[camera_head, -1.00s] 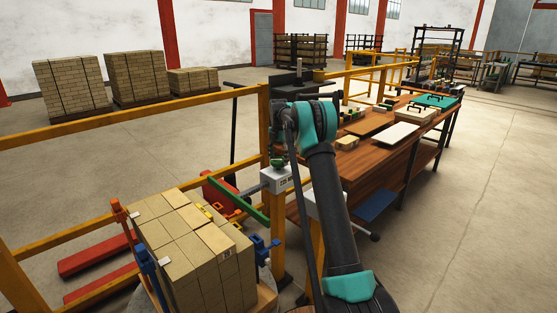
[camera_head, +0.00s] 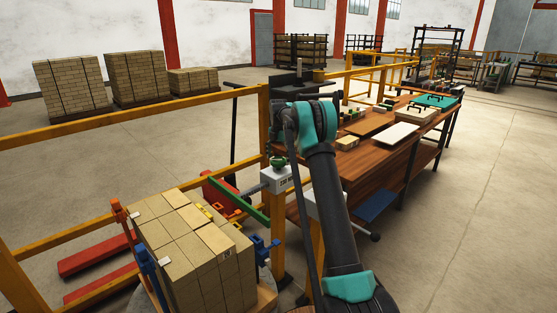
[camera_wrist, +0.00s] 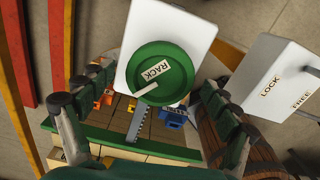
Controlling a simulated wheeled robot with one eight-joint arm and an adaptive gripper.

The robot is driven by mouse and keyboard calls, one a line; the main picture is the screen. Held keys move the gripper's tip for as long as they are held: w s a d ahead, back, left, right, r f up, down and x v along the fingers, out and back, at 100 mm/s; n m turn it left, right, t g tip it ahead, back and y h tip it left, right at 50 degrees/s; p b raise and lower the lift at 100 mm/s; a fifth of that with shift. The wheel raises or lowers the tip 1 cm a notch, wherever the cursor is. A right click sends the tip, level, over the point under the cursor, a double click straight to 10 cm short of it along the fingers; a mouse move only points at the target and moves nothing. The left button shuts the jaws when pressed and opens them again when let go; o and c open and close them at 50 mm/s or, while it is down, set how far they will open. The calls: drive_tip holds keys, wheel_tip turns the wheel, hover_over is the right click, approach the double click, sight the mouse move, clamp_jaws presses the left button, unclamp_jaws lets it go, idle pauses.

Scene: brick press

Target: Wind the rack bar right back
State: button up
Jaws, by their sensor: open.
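The green round handwheel (camera_wrist: 161,72), labelled RACK, sits on a white box (camera_wrist: 188,30) in the wrist view. My gripper (camera_wrist: 153,84) is open, its dark green padded fingers apart on either side of the handwheel. I cannot tell whether they touch it. A grey toothed rack bar (camera_wrist: 137,122) runs from under the wheel to a long green bar (camera_wrist: 118,143). In the head view, the rack bar (camera_head: 256,188) joins the green bar (camera_head: 240,202), which stands a little apart from the brick stack (camera_head: 190,235). My arm hides part of the area around the white box (camera_head: 280,180).
A second white box (camera_wrist: 284,78) marked LOCK and FREE stands right of the handwheel. Orange and blue clamps (camera_head: 263,247) flank the bricks. Yellow rails (camera_head: 130,115) run behind. A wooden workbench (camera_head: 372,150) with loose items stands behind my arm. Floor on the right is clear.

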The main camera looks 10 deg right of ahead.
sight(278, 160)
wheel_tip(278, 160, up, 12)
idle(0.6)
